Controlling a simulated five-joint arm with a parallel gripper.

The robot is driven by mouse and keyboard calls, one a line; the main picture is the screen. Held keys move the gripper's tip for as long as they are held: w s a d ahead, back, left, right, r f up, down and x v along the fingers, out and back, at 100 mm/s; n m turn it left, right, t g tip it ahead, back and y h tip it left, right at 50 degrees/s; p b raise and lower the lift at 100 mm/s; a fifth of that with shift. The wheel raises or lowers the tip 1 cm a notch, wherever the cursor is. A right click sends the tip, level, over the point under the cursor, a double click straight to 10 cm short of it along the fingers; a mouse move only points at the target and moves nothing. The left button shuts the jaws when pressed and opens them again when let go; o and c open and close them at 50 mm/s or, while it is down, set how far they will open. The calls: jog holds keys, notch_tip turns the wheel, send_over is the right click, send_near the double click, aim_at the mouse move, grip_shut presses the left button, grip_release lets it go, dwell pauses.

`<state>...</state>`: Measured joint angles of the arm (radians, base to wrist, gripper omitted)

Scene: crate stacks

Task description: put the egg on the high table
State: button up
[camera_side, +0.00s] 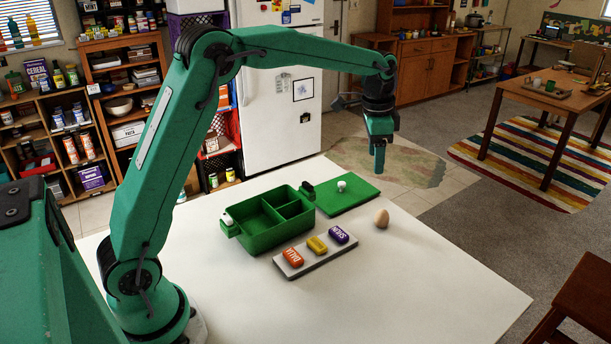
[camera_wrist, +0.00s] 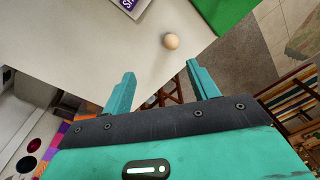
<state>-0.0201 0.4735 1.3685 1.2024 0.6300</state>
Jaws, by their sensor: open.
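The tan egg (camera_side: 382,218) rests on the white table (camera_side: 430,290), right of the green tray's flat lid. In the wrist view the egg (camera_wrist: 171,41) lies just ahead of the gap between my fingers, near the table's edge. My gripper (camera_side: 379,168) hangs pointing down, above the height of the egg and apart from it. In the wrist view my gripper (camera_wrist: 160,72) has its two fingers spread with nothing between them. A wooden table (camera_side: 560,95) stands on a striped rug at the back right. I cannot tell which table is called the high one.
A green divided box (camera_side: 262,240) and a green lid (camera_side: 338,197) with a white knob sit left of the egg. A tray with orange, yellow and purple packets (camera_side: 317,245) lies in front. A reddish-brown piece of furniture (camera_side: 578,300) stands at the lower right.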

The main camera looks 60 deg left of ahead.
jog(key=s+r+n+t, duration=0.15)
jog(key=s+r, duration=0.25)
jog(key=s, duration=0.4)
jog(key=s+r+n+t, duration=0.15)
jog(key=s+r, duration=0.25)
jog(key=s, duration=0.5)
jog(key=s+f+n, duration=0.2)
jog(key=s, duration=0.5)
jog(key=s+d+f+n+t, duration=0.1)
jog(key=s+f+n, duration=0.1)
jog(key=s, duration=0.5)
jog(key=shift+f, duration=0.35)
jog(key=shift+s, duration=0.1)
